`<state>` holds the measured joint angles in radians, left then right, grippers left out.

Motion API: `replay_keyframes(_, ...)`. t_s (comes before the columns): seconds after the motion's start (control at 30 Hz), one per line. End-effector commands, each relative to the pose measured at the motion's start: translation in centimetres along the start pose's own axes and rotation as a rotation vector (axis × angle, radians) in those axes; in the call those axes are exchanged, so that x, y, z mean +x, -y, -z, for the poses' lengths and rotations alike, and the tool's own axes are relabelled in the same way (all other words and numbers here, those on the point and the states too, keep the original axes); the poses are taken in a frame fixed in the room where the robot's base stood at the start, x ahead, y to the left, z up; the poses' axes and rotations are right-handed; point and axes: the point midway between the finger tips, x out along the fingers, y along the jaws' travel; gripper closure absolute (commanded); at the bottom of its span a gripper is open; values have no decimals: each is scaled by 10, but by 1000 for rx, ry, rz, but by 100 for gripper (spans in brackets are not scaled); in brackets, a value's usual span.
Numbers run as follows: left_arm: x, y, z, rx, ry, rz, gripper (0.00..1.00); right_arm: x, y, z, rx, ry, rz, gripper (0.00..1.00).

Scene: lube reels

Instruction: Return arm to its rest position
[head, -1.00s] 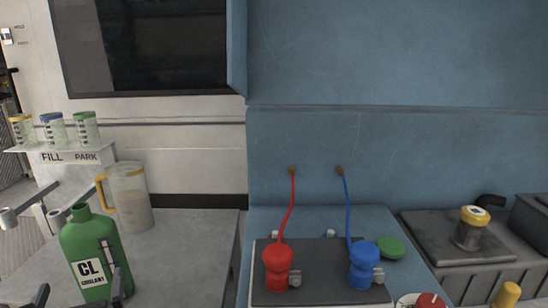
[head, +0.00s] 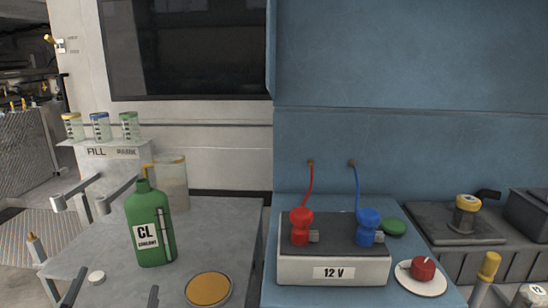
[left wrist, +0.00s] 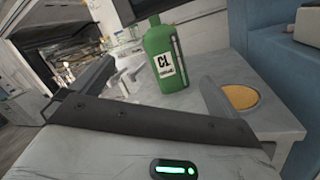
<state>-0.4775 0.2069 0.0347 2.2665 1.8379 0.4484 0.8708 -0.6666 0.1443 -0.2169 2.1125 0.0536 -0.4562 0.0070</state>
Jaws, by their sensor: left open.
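My left gripper (head: 112,294) is at the bottom left of the head view, with only its two dark finger ends showing. It is open and empty, above the near part of the grey table (head: 222,238). In the left wrist view its dark fingers (left wrist: 155,92) are spread wide. The green coolant bottle (head: 148,230), labelled CL, stands upright on the table beyond the fingers. It also shows in the left wrist view (left wrist: 164,60), apart from the fingers. My right gripper is not in view.
A yellow round disc (head: 208,289) lies near the table's front. A clear pitcher (head: 175,184) stands behind the bottle.

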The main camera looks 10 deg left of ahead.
Motion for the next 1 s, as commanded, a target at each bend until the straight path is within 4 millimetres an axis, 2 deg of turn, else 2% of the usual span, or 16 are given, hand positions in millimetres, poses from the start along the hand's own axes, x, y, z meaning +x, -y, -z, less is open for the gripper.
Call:
replay_keyframes(0.17,-15,34,-14,362,130,92,0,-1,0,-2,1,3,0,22)
replay_keyframes(0.27,-31,66,-19,650,238,173,0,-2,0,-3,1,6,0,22)
replay_keyframes(0.33,-48,96,-18,903,336,249,0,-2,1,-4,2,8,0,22)
replay_keyframes(0.43,-80,141,-6,1292,499,373,0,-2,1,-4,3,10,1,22)
replay_keyframes(0.5,-104,169,10,1552,619,461,0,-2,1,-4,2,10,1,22)
replay_keyframes(0.6,-135,196,37,1878,782,577,0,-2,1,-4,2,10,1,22)
replay_keyframes(0.7,-160,211,62,2124,918,669,0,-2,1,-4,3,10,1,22)
replay_keyframes(0.8,-175,216,79,2278,1009,731,0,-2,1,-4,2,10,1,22)
replay_keyframes(1.0,-182,217,89,2374,1064,765,0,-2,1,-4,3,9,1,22)
